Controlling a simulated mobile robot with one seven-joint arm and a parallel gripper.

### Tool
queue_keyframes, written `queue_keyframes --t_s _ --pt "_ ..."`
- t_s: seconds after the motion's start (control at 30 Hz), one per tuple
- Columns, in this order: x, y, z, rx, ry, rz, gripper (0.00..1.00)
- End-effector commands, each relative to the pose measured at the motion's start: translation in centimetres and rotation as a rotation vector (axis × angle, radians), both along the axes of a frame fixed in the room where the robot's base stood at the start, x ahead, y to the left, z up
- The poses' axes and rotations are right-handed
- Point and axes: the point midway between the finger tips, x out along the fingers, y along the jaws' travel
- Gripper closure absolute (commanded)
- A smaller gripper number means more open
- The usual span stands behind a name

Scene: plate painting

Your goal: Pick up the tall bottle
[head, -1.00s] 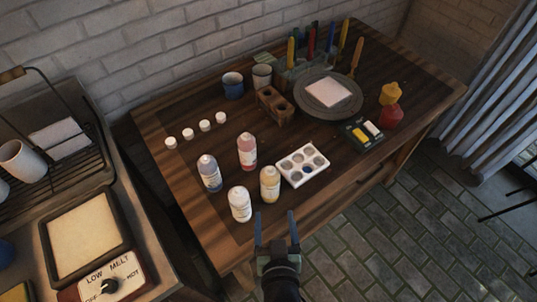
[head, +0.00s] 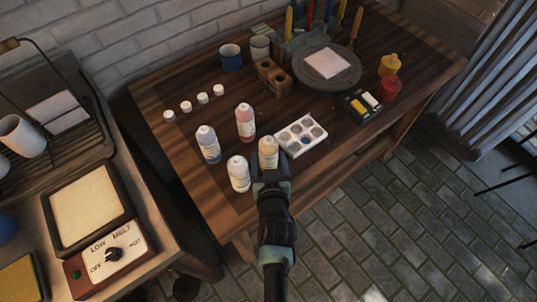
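Several white-topped paint bottles stand upright on the wooden table: a blue-grey one (head: 208,146), a pink one (head: 245,123), a white one (head: 238,175) and a yellow one (head: 268,150). They are close in height, and which is tallest is hard to tell from above. My gripper (head: 270,163) is at the yellow bottle, its fingers apart on either side of that bottle's lower part. The gripper hides the bottle's base. Contact between fingers and bottle cannot be made out.
A white paint palette (head: 301,135) lies just right of the yellow bottle. Several small white caps (head: 203,98) stand behind the bottles. Mugs (head: 231,58), a wooden holder (head: 272,77), a round wheel (head: 327,85) and red (head: 391,88) and yellow containers (head: 390,65) stand farther back.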

Motion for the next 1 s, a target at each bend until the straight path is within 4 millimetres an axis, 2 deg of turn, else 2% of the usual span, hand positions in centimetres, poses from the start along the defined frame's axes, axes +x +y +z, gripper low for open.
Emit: queue_keyframes --t_s 0.13,0.4,0.6,0.63,0.87,1.0 --pt "1.3 0.0 -0.7 0.001 0.000 -0.002 0.25" --pt "1.4 0.0 -0.7 0.000 0.001 0.000 0.25" --pt "1.4 0.0 -0.7 0.000 0.001 0.000 0.61" --pt "1.4 0.0 -0.7 0.000 0.001 0.000 0.64" --pt "1.5 0.0 -0.4 0.000 -0.003 -0.001 0.64" --pt "1.5 0.0 1.2 -0.001 -0.005 0.000 0.64"
